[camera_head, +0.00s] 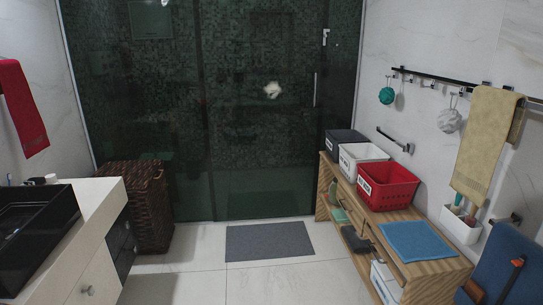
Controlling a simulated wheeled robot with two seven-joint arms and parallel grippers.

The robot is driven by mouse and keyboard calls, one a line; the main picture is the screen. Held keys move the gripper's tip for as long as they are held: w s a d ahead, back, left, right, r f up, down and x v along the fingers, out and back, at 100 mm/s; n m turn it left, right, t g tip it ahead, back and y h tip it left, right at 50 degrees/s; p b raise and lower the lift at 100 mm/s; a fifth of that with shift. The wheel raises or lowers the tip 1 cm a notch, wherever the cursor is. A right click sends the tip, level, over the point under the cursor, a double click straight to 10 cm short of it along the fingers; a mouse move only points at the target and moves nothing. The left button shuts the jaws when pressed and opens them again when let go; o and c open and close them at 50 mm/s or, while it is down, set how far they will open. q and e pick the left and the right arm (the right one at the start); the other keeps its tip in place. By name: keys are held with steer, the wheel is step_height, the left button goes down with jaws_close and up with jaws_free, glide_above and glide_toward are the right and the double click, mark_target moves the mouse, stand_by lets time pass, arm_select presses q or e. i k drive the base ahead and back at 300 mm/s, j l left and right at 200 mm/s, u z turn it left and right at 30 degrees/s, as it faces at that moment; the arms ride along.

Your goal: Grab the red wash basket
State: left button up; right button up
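The red wash basket (388,185) stands upright on top of the wooden cabinet (417,267) on the right side of the head view. It has slotted sides, an open top and a white label on its left face. A white basket (360,158) stands just behind it, and a dark grey basket (344,142) stands behind that. Neither of my grippers shows in this view, so their position and state are hidden.
A blue towel (417,241) lies on the cabinet in front of the red basket. A white counter with a black sink (35,235) is at left, beside a brown wicker hamper (140,203). A grey mat (268,241) lies on open floor.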

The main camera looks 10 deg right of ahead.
mark_target(382, 186)
steer(key=i+z, duration=0.2)
steer(key=i, duration=0.2)
steer(key=i+j+z, duration=0.2)
steer(key=i, duration=0.2)
steer(key=i+j+z, duration=0.2)
steer(key=i, duration=0.25)
steer(key=i+j+z, duration=0.2)
steer(key=i, duration=0.15)
